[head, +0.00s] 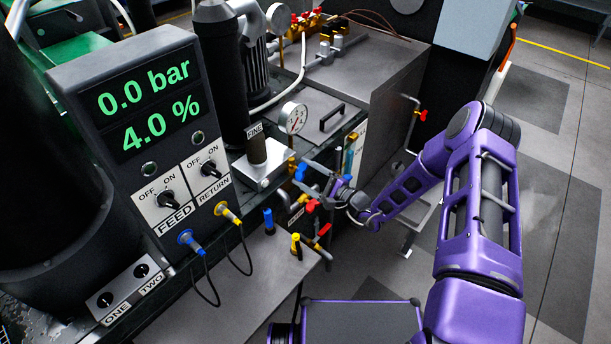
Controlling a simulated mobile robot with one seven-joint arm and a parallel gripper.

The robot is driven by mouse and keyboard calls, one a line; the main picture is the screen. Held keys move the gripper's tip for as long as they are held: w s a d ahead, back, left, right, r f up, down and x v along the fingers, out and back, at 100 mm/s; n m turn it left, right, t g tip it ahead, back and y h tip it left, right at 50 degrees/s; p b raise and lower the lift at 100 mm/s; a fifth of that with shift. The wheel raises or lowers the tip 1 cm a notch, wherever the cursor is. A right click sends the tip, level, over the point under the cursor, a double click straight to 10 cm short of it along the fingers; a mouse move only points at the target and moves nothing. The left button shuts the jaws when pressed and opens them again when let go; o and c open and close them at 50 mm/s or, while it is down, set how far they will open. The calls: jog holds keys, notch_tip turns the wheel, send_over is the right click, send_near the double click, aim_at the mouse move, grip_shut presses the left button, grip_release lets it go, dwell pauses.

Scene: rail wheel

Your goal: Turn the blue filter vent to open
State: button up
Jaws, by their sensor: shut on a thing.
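The blue filter vent (301,171) is a small blue handle beside the block under the black cylinder labelled FINE (256,148). My gripper (307,177) reaches in from the right with its fingers at the blue handle, and it is shut on it. The fingers partly hide the vent, and its exact turn angle is too small to tell. A grey control box (140,130) at the left reads 0.0 bar and 4.0 %.
Red handles (318,236) sit just below my gripper. A blue-capped fitting (268,219) and a yellow-handled valve (296,244) stand on the lower shelf. A round gauge (294,118) is above the vent. Open floor lies to the right.

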jog(key=n, duration=0.1)
jog(key=n+b, duration=0.1)
jog(key=n, duration=0.2)
jog(key=shift+f+b, duration=0.25)
jog(key=shift+b, duration=0.15)
jog(key=shift+s+n+b, duration=0.1)
jog(key=shift+n+b, duration=0.5)
jog(key=shift+n, duration=1)
jog(key=o, duration=1.3)
jog(key=shift+d, duration=0.1)
jog(key=v, duration=1.7)
jog(key=shift+s+d, duration=0.1)
jog(key=shift+s, duration=0.05)
